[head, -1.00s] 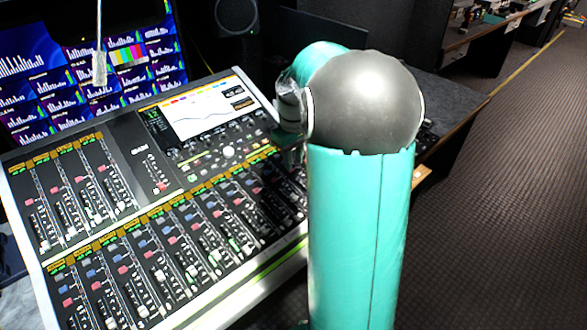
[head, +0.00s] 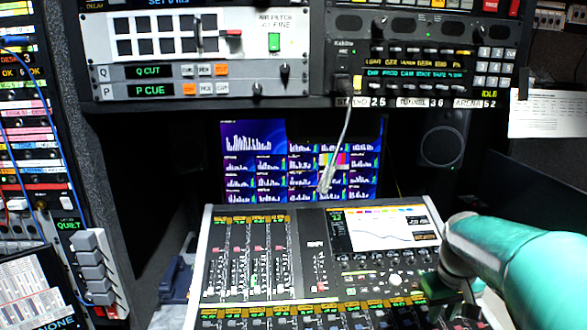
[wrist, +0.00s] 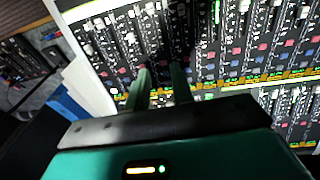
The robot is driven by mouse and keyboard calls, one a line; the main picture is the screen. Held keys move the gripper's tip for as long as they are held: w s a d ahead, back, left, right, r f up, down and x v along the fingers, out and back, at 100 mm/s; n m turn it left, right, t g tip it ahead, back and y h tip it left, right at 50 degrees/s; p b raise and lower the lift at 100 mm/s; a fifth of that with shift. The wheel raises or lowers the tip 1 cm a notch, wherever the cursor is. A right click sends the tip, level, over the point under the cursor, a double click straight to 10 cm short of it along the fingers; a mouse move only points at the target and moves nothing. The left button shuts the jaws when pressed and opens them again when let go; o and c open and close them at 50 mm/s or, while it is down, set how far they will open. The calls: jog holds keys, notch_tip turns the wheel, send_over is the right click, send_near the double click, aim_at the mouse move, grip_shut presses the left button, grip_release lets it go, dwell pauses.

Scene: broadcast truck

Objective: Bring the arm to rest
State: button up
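My teal arm (head: 530,265) reaches in from the right edge of the head view, over the right side of the mixing console (head: 203,290). In the wrist view, my gripper (wrist: 161,72) shows two green fingers with a dark gap between them, so it is open. Nothing shows between the fingers. They point at the fader rows of the console (wrist: 210,93); I cannot tell whether they touch it.
Behind the console stand a monitor wall (head: 255,160) and a speaker (head: 442,145). Rack panels (head: 200,55) hang above. A patch rack (head: 30,150) stands at left, and a paper sheet (head: 545,112) is at right.

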jog(key=s+a+r+t, duration=0.2)
jog(key=s+a, duration=0.5)
jog(key=a, duration=0.1)
jog(key=s+a+r+t, duration=0.2)
jog(key=s+a, duration=0.5)
jog(key=a, duration=0.2)
jog(key=shift+s+y, duration=0.15)
jog(key=shift+y, duration=0.25)
